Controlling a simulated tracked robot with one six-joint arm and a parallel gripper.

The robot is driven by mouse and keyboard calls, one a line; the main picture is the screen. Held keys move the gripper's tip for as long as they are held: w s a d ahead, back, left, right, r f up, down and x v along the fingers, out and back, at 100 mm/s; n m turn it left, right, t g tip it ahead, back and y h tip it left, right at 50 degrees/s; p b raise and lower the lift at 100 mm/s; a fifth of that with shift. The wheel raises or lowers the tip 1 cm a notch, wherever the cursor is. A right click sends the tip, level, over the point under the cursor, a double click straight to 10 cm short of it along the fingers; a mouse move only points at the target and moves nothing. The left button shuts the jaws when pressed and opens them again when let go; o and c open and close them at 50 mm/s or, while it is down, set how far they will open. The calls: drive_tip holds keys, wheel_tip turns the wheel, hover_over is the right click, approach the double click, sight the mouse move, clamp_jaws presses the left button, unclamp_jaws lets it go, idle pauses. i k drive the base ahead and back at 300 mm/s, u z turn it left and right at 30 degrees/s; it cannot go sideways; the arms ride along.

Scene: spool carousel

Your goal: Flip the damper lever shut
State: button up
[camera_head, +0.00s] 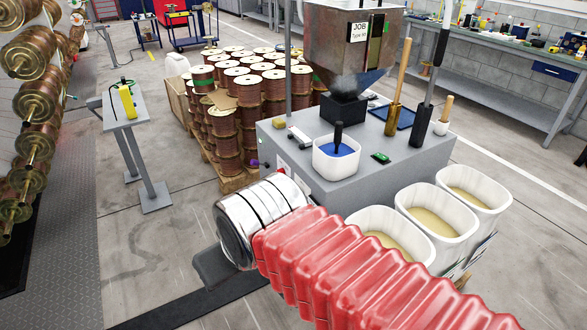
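My arm, in a red ribbed sleeve, reaches in from the lower right and ends in a silver cuff. A dark part of my gripper (221,268) shows beyond the cuff, low over the floor and left of the grey cabinet (290,147). The cuff hides the rest, so I cannot tell whether it is open or shut. No lever is clearly marked as the damper. A small purple-ended handle (258,163) sticks out at the cabinet's left edge, above and apart from my gripper. A brown metal hopper (335,35) labelled JOB stands above the cabinet.
On the cabinet are a white tub (336,158) with blue contents, a wooden-handled tool (398,95) and a black-handled tool (425,110). White bins (440,215) stand along its right front. Wire spools (225,140) are stacked behind. Floor at left is open, beyond it a narrow bench (122,108).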

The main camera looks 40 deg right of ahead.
sight(252, 163)
drive_tip(key=z, duration=0.4)
drive_tip(key=k, duration=0.6)
drive_tip(key=z, duration=0.15)
drive_tip(key=i, duration=0.95)
drive_tip(key=u, duration=0.45)
drive_tip(key=i, duration=0.7)
drive_tip(key=u, duration=0.5)
drive_tip(key=i, duration=1.6)
drive_tip(key=u, duration=0.1)
